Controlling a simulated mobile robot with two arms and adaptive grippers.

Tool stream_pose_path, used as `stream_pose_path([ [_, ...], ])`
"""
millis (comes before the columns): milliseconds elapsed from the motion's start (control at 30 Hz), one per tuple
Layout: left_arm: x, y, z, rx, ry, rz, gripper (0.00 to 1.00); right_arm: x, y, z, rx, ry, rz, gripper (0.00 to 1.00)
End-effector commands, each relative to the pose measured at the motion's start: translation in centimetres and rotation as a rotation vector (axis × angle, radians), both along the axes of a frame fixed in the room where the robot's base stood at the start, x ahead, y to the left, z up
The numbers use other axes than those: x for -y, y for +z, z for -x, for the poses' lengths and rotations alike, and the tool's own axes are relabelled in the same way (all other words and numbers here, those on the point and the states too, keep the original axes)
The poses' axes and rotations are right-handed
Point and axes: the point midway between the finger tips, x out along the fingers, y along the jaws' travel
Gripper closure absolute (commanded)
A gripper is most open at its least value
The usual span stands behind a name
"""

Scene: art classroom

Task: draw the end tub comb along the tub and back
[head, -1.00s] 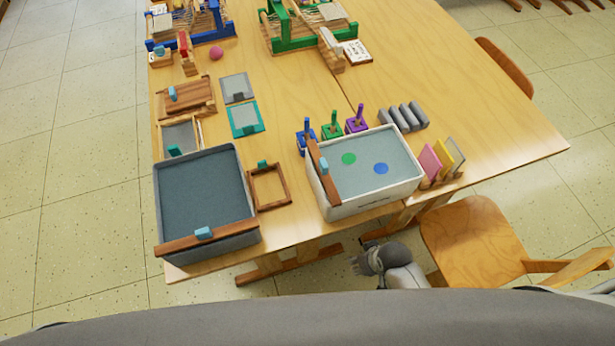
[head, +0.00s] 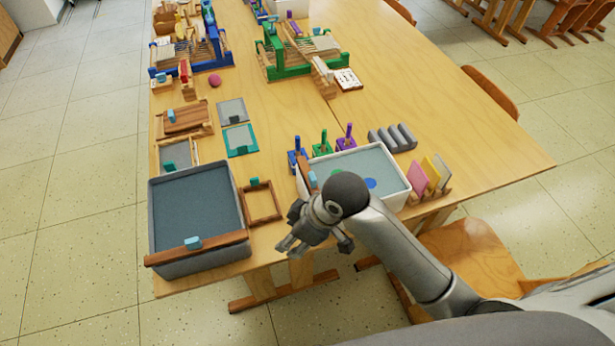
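A grey tub (head: 151,215) of dark blue-grey liquid stands at the near left corner of the table. A wooden comb bar (head: 222,240) with a light blue grip (head: 193,243) lies across its near rim. A white tub (head: 400,198) of paler liquid stands to the right, with another wooden comb (head: 305,168) at its left end, partly hidden by my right arm. My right gripper (head: 316,246) hangs over the near table edge between the tubs. Its fingers are spread and empty, apart from both combs. My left gripper is out of view.
A small wooden frame (head: 277,203) lies between the tubs. Blue, green (head: 322,148) and purple pots stand behind the white tub, and coloured cards (head: 430,175) stand to its right. A chair (head: 465,255) is at the near right. The table's right part is clear.

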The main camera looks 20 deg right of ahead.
Motion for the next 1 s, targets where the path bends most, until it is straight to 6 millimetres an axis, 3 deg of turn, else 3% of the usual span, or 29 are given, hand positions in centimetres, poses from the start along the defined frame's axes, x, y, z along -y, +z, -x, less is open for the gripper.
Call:
stream_pose_path([
  [167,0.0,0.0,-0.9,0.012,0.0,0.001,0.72,-0.9,2.3,-3.0,0.018,0.213,0.065,0.52],
  [333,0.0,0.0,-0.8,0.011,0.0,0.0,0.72,-0.3,4.8,-5.6,0.011,0.403,0.158,0.52],
  [600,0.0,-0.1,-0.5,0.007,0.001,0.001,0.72,3.7,10.1,-9.7,-0.042,0.605,0.323,0.52],
  [800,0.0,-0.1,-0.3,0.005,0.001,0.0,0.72,6.5,13.7,-11.4,-0.083,0.666,0.391,0.52],
  [1000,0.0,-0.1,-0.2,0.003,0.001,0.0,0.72,7.4,14.6,-11.8,-0.1,0.683,0.408,0.52],
])
